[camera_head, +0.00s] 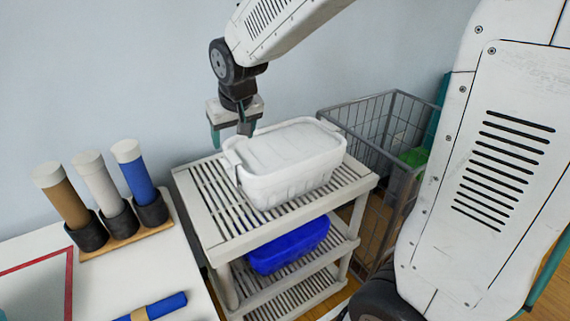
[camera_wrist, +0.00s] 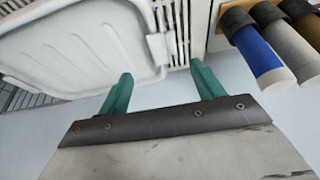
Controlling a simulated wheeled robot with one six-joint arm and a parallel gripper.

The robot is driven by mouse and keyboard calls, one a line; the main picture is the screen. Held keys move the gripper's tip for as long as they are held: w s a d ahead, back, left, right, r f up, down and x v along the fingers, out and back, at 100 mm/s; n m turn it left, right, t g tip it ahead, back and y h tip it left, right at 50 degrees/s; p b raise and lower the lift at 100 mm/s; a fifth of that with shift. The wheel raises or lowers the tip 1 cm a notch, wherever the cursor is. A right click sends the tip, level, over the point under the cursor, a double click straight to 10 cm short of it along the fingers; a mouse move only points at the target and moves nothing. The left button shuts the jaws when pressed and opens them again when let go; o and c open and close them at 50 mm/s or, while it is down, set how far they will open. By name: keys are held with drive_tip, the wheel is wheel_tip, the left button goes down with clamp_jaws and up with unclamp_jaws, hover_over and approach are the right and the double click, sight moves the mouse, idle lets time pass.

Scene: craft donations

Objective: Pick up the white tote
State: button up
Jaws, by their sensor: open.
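The white tote (camera_head: 292,167) has its lid on and stands upright on the top shelf of a slatted rack. Its lid and one end also show in the wrist view (camera_wrist: 75,45). My gripper (camera_head: 231,137) is at the tote's far left end, by the wall side, with fingers pointing down. In the wrist view my two green fingers (camera_wrist: 162,90) are spread apart, with the tote's end edge close beyond them. Nothing is seen held between them. Whether a finger touches the tote cannot be told.
The slatted rack (camera_head: 205,207) holds a blue tote (camera_head: 288,246) on a lower shelf. A grey wire cart (camera_head: 362,120) stands behind right. A table at left carries several rolls in black cups, including a blue roll (camera_head: 134,173). The wall is close behind my gripper.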

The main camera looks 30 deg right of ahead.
sight(230, 157)
drive_tip(key=x, duration=0.8)
drive_tip(key=shift+a+f, duration=0.2)
drive_tip(key=shift+a, duration=0.15)
drive_tip(key=c, duration=1.3)
clamp_jaws()
drive_tip(key=shift+r, duration=0.2)
